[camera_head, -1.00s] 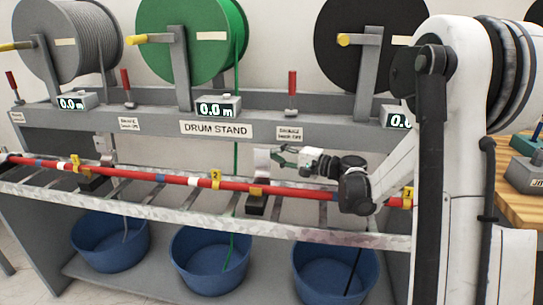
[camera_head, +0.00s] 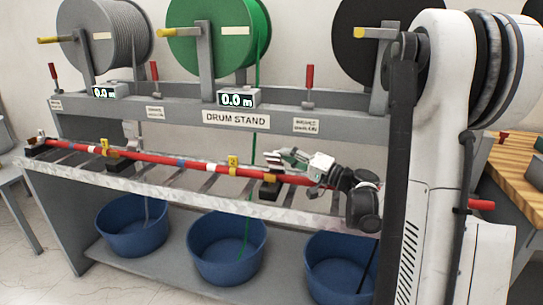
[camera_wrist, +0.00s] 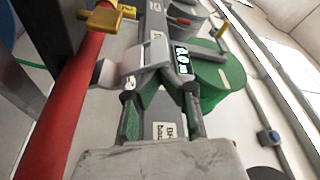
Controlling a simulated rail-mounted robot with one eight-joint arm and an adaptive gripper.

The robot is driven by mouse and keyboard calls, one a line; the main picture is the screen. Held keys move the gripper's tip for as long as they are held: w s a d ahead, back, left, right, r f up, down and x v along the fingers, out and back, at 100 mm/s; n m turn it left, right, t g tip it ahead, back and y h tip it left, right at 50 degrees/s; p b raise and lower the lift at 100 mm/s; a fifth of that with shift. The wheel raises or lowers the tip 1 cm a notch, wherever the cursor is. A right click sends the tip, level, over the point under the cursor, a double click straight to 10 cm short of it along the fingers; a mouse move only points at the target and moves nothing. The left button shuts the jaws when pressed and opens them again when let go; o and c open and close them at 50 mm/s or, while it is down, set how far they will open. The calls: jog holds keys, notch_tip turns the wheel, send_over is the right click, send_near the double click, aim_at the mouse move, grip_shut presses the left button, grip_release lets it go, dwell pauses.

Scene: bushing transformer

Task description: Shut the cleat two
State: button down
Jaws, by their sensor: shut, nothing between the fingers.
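A red cable (camera_head: 207,164) runs along the front of the drum stand through cleats with dark bases and yellow parts. The cleat nearest my gripper has a dark base (camera_head: 270,189) under the cable; a yellow part (camera_wrist: 108,18) shows at the top of the wrist view. A bent grey metal plate (camera_wrist: 130,62) stands beside the cable, just ahead of my fingertips; whether they touch it is unclear. My gripper (camera_head: 276,160) is shut and empty, just above and behind the cable. It also shows in the wrist view (camera_wrist: 160,88). The plate's hinge is hidden.
Another cleat (camera_head: 118,163) sits farther left, with a grey plate (camera_head: 132,131) upright behind it. Blue tubs (camera_head: 226,245) stand below the rail. Cable drums (camera_head: 215,40), length displays (camera_head: 238,98) and red-handled levers (camera_head: 309,85) are behind. A wooden table (camera_head: 510,185) is at right.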

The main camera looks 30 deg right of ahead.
jog(key=shift+s+a+f+b, duration=1.05)
jog(key=shift+s+f, duration=0.1)
jog(key=shift+f, duration=0.2)
